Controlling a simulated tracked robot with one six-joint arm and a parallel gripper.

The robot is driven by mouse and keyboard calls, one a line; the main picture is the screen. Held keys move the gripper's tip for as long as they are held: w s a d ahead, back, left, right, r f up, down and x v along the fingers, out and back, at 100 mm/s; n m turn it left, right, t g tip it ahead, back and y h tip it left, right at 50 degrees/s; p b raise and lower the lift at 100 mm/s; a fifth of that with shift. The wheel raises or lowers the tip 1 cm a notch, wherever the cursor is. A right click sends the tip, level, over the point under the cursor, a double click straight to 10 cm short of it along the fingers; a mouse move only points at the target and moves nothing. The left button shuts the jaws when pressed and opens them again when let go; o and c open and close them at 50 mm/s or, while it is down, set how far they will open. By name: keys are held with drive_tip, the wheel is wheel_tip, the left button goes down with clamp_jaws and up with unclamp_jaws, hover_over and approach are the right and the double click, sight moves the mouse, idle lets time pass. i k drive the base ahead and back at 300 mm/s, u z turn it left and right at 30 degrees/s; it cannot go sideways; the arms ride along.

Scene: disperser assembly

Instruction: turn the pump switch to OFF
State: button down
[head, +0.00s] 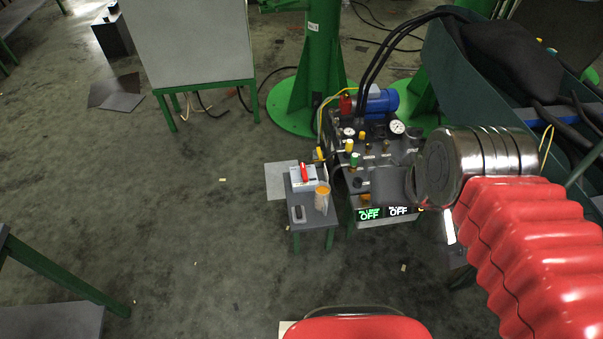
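The pump unit (375,145) stands right of the middle. Its dark front panel carries several small knobs and switches, too small to tell which one is the pump switch or how it is turned. Two lit displays below read OFF, a green one (369,213) and a white one (398,210); their small upper lines are unreadable. My arm comes in from the right, with a shiny metal wrist in front of the panel's right side. A grey shape at its left end covers part of the panel. My gripper's fingers cannot be made out, nor any contact.
A small table (318,222) left of the unit holds a white box (303,177) with a red part, an orange-topped jar (322,196) and a small dark object (299,213). A green column (318,70) stands behind. The floor to the left is largely clear.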

sight(303, 171)
drive_tip(key=u, duration=0.3)
drive_tip(key=i, duration=1)
drive_tip(key=z, duration=0.05)
drive_tip(key=k, duration=1.35)
drive_tip(key=u, duration=0.5)
drive_tip(key=i, duration=1)
drive_tip(key=u, duration=0.25)
